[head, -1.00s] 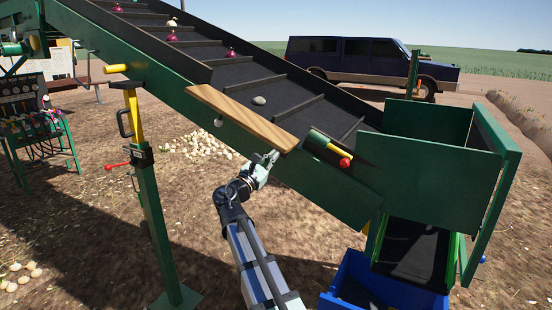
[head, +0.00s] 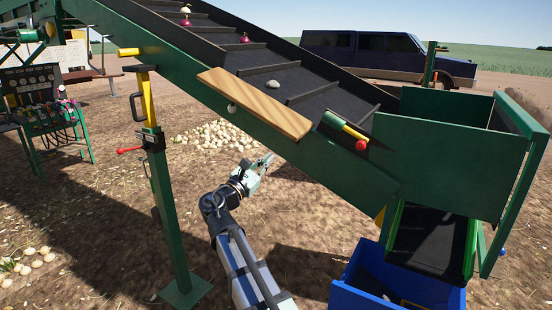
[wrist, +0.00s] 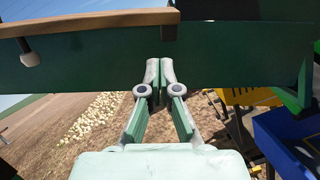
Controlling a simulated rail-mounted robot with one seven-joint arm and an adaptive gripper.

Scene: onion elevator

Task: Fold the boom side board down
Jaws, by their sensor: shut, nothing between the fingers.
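The boom side board (head: 255,103) is a light wooden plank along the near side of the green boom, broad face showing in the head view. My gripper (head: 268,160) is shut and empty, below and apart from the board's lower right end. In the wrist view, my closed fingertips (wrist: 160,66) are in front of the green boom wall (wrist: 230,70); contact cannot be told.
The belt (head: 300,80) carries several onions. A green roller with a red knob (head: 361,145) sits right of the board. A green post with a red lever (head: 130,150) stands left of my arm. A blue crate (head: 345,295) is at lower right.

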